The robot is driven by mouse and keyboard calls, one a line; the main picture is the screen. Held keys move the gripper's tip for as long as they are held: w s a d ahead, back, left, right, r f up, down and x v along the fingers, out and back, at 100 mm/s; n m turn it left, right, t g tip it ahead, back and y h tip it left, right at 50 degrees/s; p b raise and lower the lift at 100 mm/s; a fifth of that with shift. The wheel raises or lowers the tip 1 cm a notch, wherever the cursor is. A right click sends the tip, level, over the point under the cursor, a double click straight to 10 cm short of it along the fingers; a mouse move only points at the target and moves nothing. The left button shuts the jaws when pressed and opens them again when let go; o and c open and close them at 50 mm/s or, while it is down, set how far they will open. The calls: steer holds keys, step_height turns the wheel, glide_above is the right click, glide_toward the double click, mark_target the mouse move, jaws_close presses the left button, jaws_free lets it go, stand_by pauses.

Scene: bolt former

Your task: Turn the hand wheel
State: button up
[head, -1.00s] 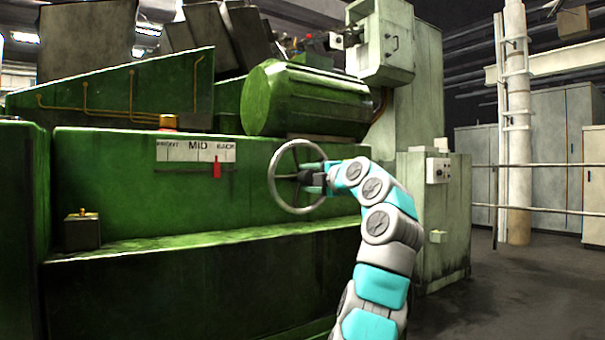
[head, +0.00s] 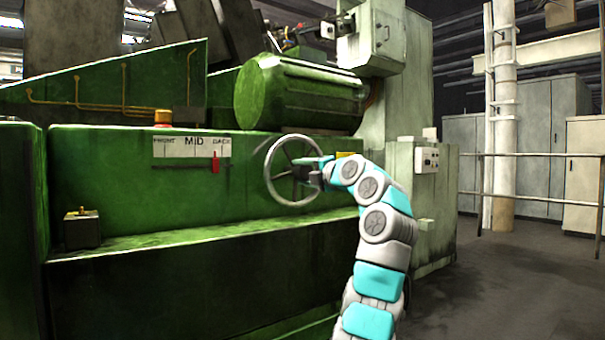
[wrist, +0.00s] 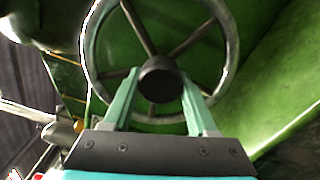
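The hand wheel (head: 267,175) is a grey spoked ring on the front of the green machine. My gripper (head: 306,168) is at the right half of the wheel in the head view. In the wrist view, the wheel (wrist: 88,50) fills the upper middle, with its dark round hub between the fingertips in the picture. My gripper (wrist: 160,78) is open, its two green fingers apart. I cannot tell whether they touch the wheel.
A plate (head: 190,147) marked FRONT, MID, BACK is left of the wheel, with a red pointer (head: 215,163) under BACK. A green cylinder (head: 300,92) juts out above the wheel. A ledge runs below. Open floor (head: 500,290) lies to the right.

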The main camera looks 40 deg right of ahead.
steer(key=o, duration=0.4)
steer(key=shift+o, duration=0.2)
steer(key=s+b, duration=0.1)
steer(key=s, duration=0.6)
steer(key=shift+s, duration=0.4)
